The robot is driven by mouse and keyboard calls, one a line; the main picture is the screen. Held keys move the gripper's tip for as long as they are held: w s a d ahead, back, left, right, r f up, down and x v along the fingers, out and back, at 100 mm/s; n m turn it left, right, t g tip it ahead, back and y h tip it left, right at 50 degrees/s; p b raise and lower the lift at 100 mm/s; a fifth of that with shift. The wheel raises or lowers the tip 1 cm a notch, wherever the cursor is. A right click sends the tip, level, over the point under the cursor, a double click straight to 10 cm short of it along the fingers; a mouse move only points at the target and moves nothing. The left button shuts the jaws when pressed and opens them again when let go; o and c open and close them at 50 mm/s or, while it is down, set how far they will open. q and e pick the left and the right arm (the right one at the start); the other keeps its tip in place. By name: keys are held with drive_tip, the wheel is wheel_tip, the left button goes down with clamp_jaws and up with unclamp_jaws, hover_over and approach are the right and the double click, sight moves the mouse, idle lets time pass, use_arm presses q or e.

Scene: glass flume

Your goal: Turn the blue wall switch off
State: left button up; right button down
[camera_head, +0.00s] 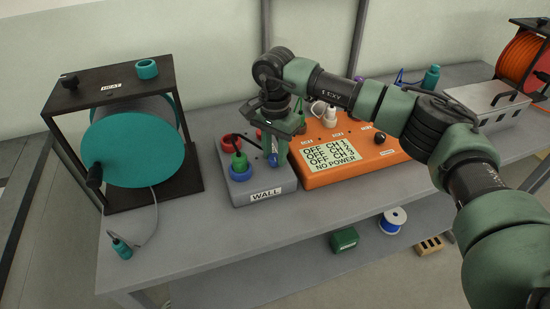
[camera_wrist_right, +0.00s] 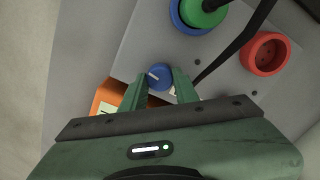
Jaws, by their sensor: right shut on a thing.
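The blue wall switch (camera_wrist_right: 159,76) is a round blue knob with a pale mark line on the grey WALL box. My right gripper (camera_wrist_right: 160,88) has its two green fingers on either side of the knob and is shut on it. In the head view the blue switch (camera_head: 275,161) shows at the tips of my right gripper (camera_head: 272,158), at the box's front right. The grey WALL box (camera_head: 232,193) stands on the bench with its label facing front. A green plug (camera_head: 239,163) sits in a blue socket on the box, left of the gripper. My left gripper is not in view.
A teal heat drum (camera_head: 130,150) in a black frame stands left. A red socket (camera_wrist_right: 266,53) is on the box. The bench front is mostly clear.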

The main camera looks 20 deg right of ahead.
sight(275, 157)
drive_tip(key=shift+r+n+b, duration=0.1)
drive_tip(key=shift+n+b, duration=0.25)
drive_tip(key=shift+n, duration=0.45)
drive_tip(key=shift+w, duration=0.1)
drive_tip(key=c, duration=1.1)
unclamp_jaws()
drive_tip(key=shift+o, duration=0.2)
wheel_tip(275, 157, up, 8)
drive_tip(key=shift+f+b, duration=0.1)
drive_tip(key=shift+b, duration=0.4)
